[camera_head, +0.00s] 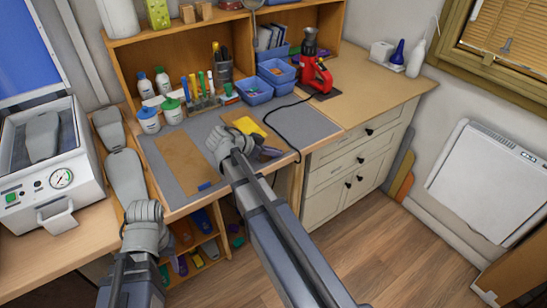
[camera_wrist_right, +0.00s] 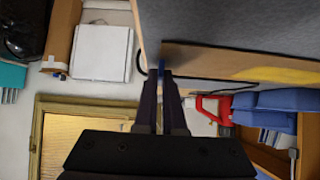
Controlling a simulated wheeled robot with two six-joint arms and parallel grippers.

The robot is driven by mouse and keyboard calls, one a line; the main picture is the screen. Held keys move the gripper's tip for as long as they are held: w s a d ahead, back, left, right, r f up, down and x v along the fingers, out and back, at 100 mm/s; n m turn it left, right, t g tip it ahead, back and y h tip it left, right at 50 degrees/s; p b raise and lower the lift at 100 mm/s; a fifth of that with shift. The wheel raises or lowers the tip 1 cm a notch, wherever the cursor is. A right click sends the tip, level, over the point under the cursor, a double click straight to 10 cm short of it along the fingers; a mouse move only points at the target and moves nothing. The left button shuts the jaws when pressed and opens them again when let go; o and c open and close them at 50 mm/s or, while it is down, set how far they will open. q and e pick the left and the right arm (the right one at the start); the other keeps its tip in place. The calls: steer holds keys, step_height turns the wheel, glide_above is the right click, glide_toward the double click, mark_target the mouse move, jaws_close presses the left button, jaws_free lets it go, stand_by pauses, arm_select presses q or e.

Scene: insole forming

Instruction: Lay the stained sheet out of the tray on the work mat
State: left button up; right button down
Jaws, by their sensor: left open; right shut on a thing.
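A tan sheet with a yellow patch (camera_head: 247,125) is over the right part of the grey work mat (camera_head: 310,122). My right gripper (camera_head: 238,143) covers part of it. In the right wrist view, its fingers (camera_wrist_right: 160,75) are shut at the near end of the tan sheet (camera_wrist_right: 215,63), on a small blue piece there. I cannot tell whether the sheet touches the mat. A plain brown sheet or board (camera_head: 183,162) with a blue tab lies flat on the mat's left part. My left gripper (camera_head: 146,212) is open and empty near the bench's front edge. I cannot clearly pick out the tray.
Blue bins (camera_head: 276,75), a red tool (camera_head: 316,76) with a black cable, and jars (camera_head: 148,119) stand behind the mat. A press-like machine (camera_head: 48,165) with a gauge is at the left, next to grey insole shapes (camera_head: 125,177). The wooden top at right is mostly clear.

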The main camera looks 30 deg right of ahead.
steer(key=shift+f, duration=0.15)
steer(key=c, duration=1)
jaws_free()
steer(key=shift+a+r+p, duration=0.15)
steer(key=shift+r+p, duration=0.25)
steer(key=shift+r, duration=0.05)
steer(key=w+p+v, duration=0.1)
steer(key=p+v, duration=0.5)
steer(key=v, duration=0.4)
steer(key=s+a+f+n+y, duration=0.4)
steer(key=s+a+n, duration=0.4)
steer(key=a+n, duration=0.2)
steer(key=s+a+f+n+g+y, duration=0.1)
steer(key=s+a+f+n+y, duration=0.2)
steer(key=s+a+n+y, duration=0.2)
steer(key=s+a+n, duration=0.3)
steer(key=a+n, duration=0.3)
steer(key=a, duration=0.1)
steer(key=shift+s+f+p, duration=0.35)
steer(key=shift+f, duration=0.05)
